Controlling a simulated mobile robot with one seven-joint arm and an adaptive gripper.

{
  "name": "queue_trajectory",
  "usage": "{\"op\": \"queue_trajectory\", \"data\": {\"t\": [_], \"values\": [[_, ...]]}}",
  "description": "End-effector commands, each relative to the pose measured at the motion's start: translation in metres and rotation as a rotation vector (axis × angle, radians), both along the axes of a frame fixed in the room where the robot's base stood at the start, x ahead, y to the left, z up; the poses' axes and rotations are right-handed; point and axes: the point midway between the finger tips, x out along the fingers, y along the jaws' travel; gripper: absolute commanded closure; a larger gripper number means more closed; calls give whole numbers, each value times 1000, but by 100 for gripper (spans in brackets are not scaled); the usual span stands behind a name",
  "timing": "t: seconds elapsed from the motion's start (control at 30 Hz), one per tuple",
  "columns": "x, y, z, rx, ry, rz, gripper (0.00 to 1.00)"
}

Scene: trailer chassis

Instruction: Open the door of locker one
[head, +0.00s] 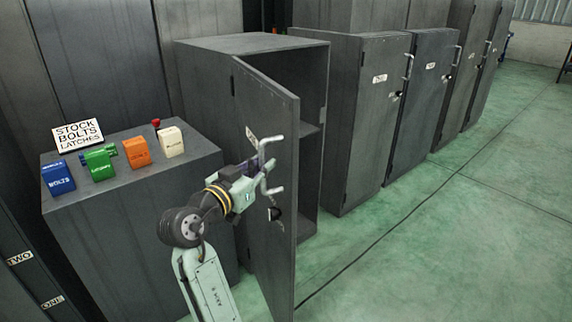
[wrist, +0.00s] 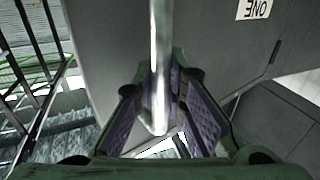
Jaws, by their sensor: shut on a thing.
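The grey door (head: 268,185) of a locker stands swung open, hinged on its left side in the head view. The locker body (head: 200,82) shows an interior shelf through the opening. My gripper (head: 263,182) is at the door's outer face, shut on its metal bar handle (head: 271,190). In the wrist view the silver handle (wrist: 160,60) runs down between the two purple-padded fingers of my gripper (wrist: 166,105). A label reading ONE (wrist: 254,9) shows upside down on the door there. Below the handle is a dark lock (head: 274,213).
A grey cabinet (head: 130,225) on the left carries blue, green, orange and white boxes and a sign (head: 77,135). More closed lockers (head: 375,125) stand in a row to the right. The green floor (head: 420,250) at right is clear.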

Motion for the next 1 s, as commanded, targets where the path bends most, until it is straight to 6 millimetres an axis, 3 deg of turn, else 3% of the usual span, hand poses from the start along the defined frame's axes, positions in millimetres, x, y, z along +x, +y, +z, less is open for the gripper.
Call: {"op": "queue_trajectory", "data": {"t": [0.1, 0.33, 0.87, 0.9, 1.0], "values": [[-6, 24, -2, -1, 4, -56, 100], [-12, 50, -2, 0, 5, -124, 100], [-13, 57, -3, 0, 9, -145, 100], [-13, 57, -3, 0, 9, -144, 85], [-13, 57, -3, -1, 8, -143, 79]]}}
